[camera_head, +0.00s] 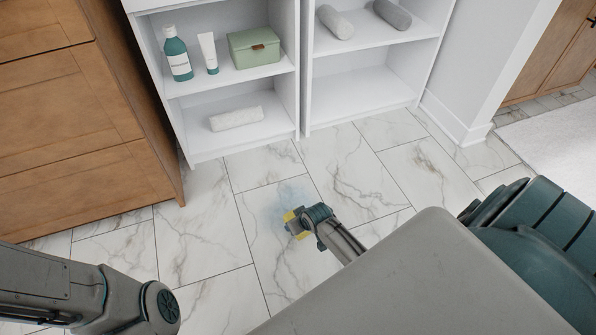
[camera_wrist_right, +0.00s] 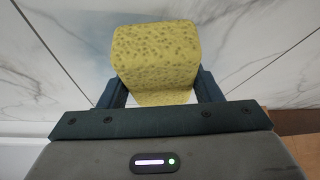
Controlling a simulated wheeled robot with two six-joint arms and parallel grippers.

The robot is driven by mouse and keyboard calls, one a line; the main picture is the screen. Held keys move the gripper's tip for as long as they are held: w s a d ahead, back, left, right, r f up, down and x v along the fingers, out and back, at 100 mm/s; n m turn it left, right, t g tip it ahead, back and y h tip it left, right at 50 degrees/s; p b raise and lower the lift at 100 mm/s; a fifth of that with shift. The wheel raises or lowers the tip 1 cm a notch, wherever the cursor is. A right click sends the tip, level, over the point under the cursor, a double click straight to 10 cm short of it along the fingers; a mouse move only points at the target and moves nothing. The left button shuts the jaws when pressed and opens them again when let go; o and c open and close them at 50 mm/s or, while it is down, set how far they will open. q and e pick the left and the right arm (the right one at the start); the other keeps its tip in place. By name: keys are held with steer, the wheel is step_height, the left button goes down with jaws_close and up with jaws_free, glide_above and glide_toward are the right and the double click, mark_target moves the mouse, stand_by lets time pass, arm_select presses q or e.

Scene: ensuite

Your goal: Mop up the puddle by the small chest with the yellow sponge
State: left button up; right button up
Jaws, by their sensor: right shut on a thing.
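The yellow sponge (camera_wrist_right: 156,62) is held between the two fingers of my right gripper (camera_wrist_right: 160,90) in the right wrist view. In the head view, my right gripper (camera_head: 297,222) is low over the tiled floor, with a little of the sponge (camera_head: 289,217) showing at its tip. The puddle (camera_head: 287,195) is a faint bluish patch on the marble tiles, just beyond and partly behind the gripper. I cannot tell whether the sponge touches the floor. The small wooden chest (camera_head: 85,110) stands at the left. My left arm shows at lower left, but its fingertips are not visible.
White shelves stand at the back, holding a teal bottle (camera_head: 177,54), a white tube (camera_head: 208,53), a green box (camera_head: 254,48) and rolled towels (camera_head: 236,118). A white rug (camera_head: 555,145) lies at right. The floor around the puddle is clear.

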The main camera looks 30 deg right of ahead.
steer(key=shift+f+b, duration=0.45)
steer(key=shift+f, duration=0.6)
steer(key=shift+d+r, duration=0.1)
